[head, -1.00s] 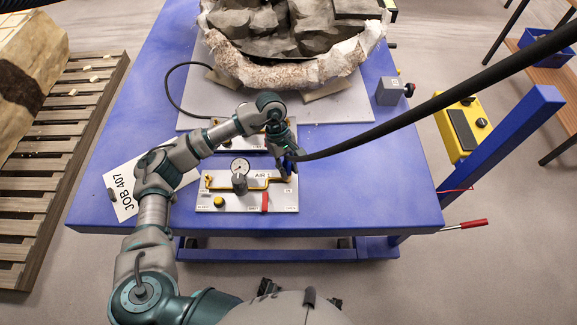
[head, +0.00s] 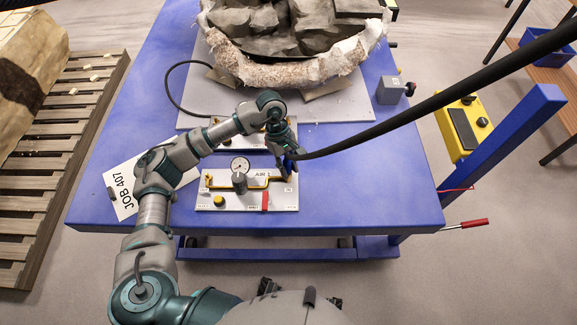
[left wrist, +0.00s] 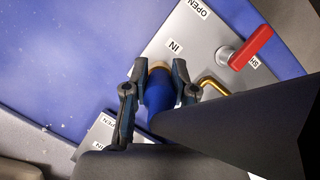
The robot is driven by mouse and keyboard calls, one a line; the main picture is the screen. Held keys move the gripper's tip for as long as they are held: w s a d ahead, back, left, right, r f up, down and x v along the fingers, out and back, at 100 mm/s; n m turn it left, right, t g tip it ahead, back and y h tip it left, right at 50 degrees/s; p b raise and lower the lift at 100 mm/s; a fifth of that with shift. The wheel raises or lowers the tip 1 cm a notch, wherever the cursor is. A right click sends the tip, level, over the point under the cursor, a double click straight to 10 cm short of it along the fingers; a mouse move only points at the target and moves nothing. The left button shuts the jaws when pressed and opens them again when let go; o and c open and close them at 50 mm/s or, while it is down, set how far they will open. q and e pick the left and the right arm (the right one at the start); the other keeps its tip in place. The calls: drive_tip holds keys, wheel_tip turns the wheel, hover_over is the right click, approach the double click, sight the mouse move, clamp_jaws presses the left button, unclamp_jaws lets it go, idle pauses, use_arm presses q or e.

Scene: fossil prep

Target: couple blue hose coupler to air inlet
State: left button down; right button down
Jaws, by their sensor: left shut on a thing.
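My left gripper (head: 286,160) is shut on the blue hose coupler (left wrist: 160,92), with one finger on each side of it in the left wrist view (left wrist: 155,85). The thick black hose (head: 420,111) runs from the coupler to the upper right. The coupler's front end is at the brass air inlet (left wrist: 159,66), next to the IN label on the white AIR 1 panel (head: 232,201). The two look in line and touching; I cannot tell whether they are locked. The fingers hide part of the coupler.
The panel carries a gauge (head: 240,165), a red valve handle (head: 265,201) and a yellow knob (head: 219,201). A second panel (head: 205,136) lies behind, partly under my left arm. A jacketed fossil (head: 300,71) stands at the back.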

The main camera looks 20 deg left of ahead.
idle(0.5)
use_arm(q)
drive_tip(key=c, duration=0.9)
unclamp_jaws()
drive_tip(key=shift+o, duration=0.2)
wheel_tip(320, 180, up, 7)
drive_tip(key=shift+r+p, duration=0.1)
drive_tip(key=shift+p, duration=1.1)
